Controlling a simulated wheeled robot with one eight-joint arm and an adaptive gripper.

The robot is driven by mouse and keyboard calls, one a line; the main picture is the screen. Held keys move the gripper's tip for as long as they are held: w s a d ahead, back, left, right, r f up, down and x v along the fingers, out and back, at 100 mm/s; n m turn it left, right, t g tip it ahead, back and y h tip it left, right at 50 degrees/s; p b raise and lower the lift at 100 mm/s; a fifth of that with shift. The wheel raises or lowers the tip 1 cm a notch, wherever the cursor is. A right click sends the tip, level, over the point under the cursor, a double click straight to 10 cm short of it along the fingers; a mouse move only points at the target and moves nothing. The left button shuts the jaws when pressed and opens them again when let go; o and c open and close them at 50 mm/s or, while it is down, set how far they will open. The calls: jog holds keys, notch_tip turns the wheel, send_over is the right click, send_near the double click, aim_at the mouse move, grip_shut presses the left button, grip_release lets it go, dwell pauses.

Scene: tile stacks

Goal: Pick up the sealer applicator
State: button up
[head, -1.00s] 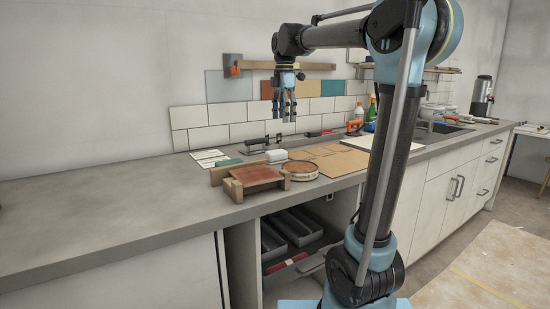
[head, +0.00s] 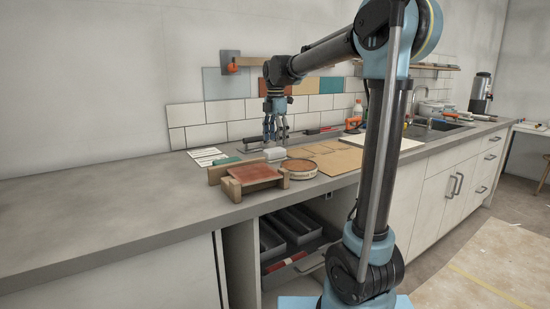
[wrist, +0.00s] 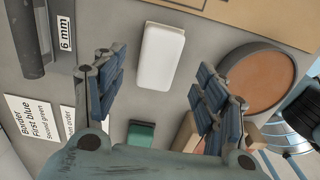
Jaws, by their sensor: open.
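No label names the sealer applicator. A white rounded block (wrist: 160,56) lies on the grey counter between my fingers in the wrist view, and also shows in the head view (head: 275,155). A small green block (wrist: 141,135) lies nearer my palm; I cannot tell for certain which of the two is the applicator. My gripper (head: 276,138) is open and points down above the counter, just behind the white block in the head view. In the wrist view its fingers (wrist: 157,65) are spread on either side of the white block, with nothing between them held.
A round tin with a terracotta top (wrist: 258,78) stands right of the fingers. A tool marked 6 mm (wrist: 64,33) and printed cards (wrist: 35,120) lie left. A wooden frame with a red-brown tile (head: 254,175) stands in front. The counter's left (head: 100,210) is clear.

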aim_at(275, 149)
jog(key=shift+a+f, duration=0.15)
jog(key=shift+f, duration=2.8)
jog(key=c, duration=1.2)
jog(key=shift+c, duration=0.2)
notch_tip(275, 149, up, 10)
jog(key=shift+r, duration=0.1)
jog(key=shift+o, duration=1.1)
